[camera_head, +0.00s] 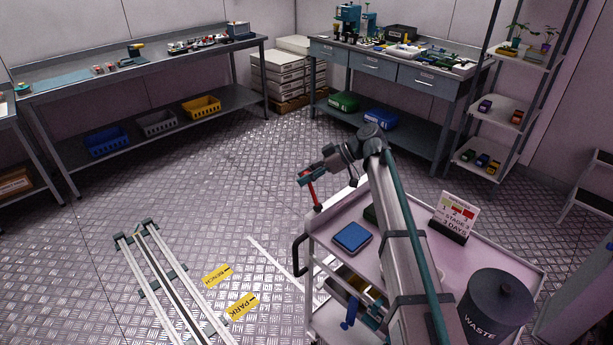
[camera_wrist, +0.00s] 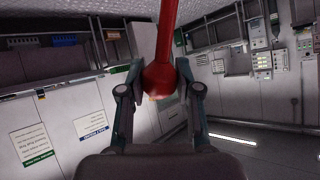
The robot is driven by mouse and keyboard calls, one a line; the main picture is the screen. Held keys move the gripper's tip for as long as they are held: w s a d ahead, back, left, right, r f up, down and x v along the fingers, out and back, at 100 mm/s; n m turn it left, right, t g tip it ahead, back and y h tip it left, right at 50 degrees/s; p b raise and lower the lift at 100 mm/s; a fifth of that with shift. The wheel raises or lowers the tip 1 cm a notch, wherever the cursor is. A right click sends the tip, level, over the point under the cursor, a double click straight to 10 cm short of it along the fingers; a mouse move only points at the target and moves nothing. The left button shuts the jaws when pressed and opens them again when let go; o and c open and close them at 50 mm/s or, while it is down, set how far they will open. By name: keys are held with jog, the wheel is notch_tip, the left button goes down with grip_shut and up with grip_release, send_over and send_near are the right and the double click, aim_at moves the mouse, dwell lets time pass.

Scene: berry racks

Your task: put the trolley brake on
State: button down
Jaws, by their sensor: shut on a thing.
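The trolley (camera_head: 505,262) stands at the lower right in the head view, with a pale top and a dark handle at its left end. A red brake lever (camera_head: 313,193) rises at its far left corner, leaning slightly left. My gripper (camera_head: 307,177) is at the lever's upper end, shut on it. In the wrist view the red lever (camera_wrist: 166,30) runs down from the top edge to a round red knob (camera_wrist: 160,80), which sits between the fingers of my gripper (camera_wrist: 160,72). The lever's foot is too small to make out.
Floor rails (camera_head: 165,275) and yellow PARK (camera_head: 242,306) and BENCH (camera_head: 216,276) markers lie to the left. The floor beyond the trolley is clear.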

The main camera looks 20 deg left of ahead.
jog(key=shift+d+f, duration=0.1)
jog(key=shift+f, duration=0.15)
jog(key=c, duration=0.8)
grip_release()
jog(key=shift+o, duration=0.2)
jog(key=shift+r, duration=0.1)
jog(key=shift+w+d+r, duration=0.25)
jog(key=shift+d+r, duration=0.05)
jog(key=shift+r, duration=0.05)
jog(key=v, duration=1.1)
jog(key=shift+f, duration=0.1)
